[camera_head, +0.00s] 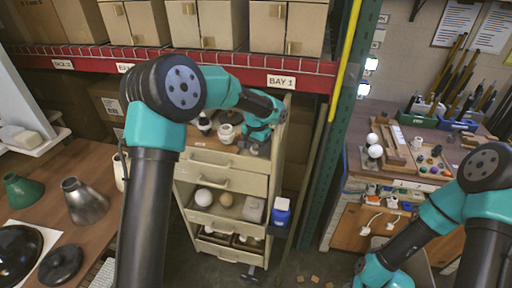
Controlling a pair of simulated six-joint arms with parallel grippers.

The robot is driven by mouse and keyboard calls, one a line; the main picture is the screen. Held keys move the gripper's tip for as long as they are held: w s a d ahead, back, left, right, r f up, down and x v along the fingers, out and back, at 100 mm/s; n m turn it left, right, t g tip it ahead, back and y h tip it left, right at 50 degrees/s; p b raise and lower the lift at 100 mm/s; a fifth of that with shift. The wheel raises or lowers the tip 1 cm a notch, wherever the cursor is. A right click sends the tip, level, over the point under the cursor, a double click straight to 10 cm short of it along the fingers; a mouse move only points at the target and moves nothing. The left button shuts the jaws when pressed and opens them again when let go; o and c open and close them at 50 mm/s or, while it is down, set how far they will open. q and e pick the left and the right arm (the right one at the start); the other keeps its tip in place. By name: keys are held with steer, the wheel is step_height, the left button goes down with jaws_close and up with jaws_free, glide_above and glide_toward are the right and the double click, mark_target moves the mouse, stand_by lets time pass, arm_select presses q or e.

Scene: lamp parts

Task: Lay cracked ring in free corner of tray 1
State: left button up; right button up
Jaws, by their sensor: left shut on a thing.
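My left gripper (256,148) is over the right part of the top of a beige drawer cabinet (208,160), below the BAY 1 label. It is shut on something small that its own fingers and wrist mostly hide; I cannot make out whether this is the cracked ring. A dark lamp part (204,123) and a white lamp part (227,133) stand on the cabinet top to its left. I cannot tell which surface is tray 1. My right arm's wrist (378,274) shows at the bottom right; its fingertips are out of view.
An open drawer below holds a white ball (203,197) and a tan ball (226,199). Metal shades (86,202) stand on the left table.

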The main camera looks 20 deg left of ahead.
arm_select(q)
steer(key=shift+f, duration=0.15)
steer(key=o, duration=1)
step_height(320, 180, up, 12)
steer(key=shift+r, duration=0.2)
stand_by(0.4)
